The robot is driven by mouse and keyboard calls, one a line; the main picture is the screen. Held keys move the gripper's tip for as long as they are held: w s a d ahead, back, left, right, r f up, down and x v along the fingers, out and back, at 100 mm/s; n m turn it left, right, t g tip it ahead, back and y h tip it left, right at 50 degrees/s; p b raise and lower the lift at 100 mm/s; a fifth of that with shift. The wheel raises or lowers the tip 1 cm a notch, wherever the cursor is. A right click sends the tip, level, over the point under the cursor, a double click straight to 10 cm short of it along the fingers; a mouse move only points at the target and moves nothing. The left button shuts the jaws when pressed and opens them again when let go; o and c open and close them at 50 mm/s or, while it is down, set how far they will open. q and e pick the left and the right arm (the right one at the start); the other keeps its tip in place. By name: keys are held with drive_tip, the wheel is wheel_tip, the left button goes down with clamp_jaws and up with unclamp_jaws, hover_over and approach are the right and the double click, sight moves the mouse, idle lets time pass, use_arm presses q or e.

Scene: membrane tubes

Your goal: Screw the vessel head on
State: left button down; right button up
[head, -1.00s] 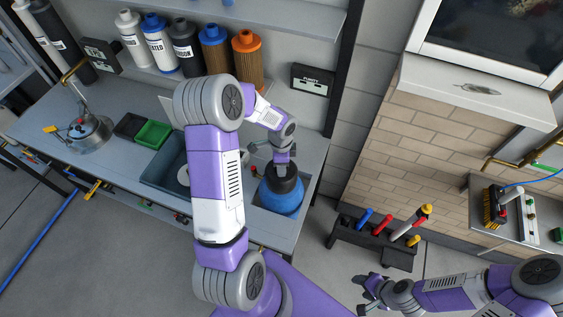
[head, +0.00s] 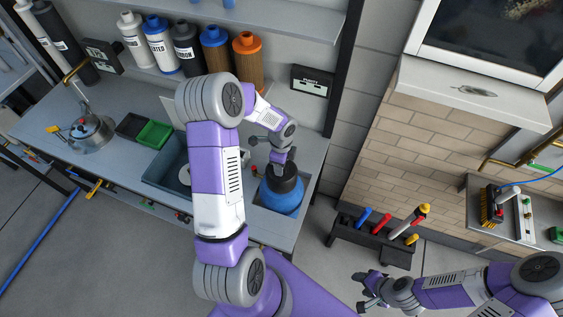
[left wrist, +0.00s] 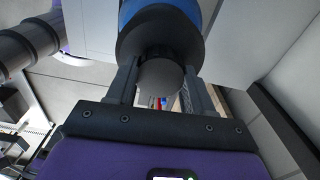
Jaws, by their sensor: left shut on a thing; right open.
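The blue vessel (head: 281,198) stands in a recess at the right end of the grey bench, with the black vessel head (head: 284,176) on its top. My left gripper (head: 279,157) reaches down from above and is shut on the head. In the left wrist view the black head (left wrist: 160,35) sits between the two fingers (left wrist: 160,85), with a grey rounded knob nearer the camera and a strip of blue behind. Whether the head's thread is engaged cannot be seen. My right gripper (head: 370,290) is open and empty, low at the right, away from the bench.
A sink (head: 165,170) lies left of the vessel, partly behind my left arm. A green tray (head: 154,134) and a metal pot (head: 92,133) stand further left. Several canisters line the back. A black tool rack (head: 372,243) stands right of the bench.

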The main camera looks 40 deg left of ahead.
use_arm(q)
drive_tip(key=shift+c, duration=1.8)
unclamp_jaws()
wheel_tip(320, 180, up, 8)
drive_tip(key=shift+f, duration=0.25)
drive_tip(key=shift+s, duration=0.1)
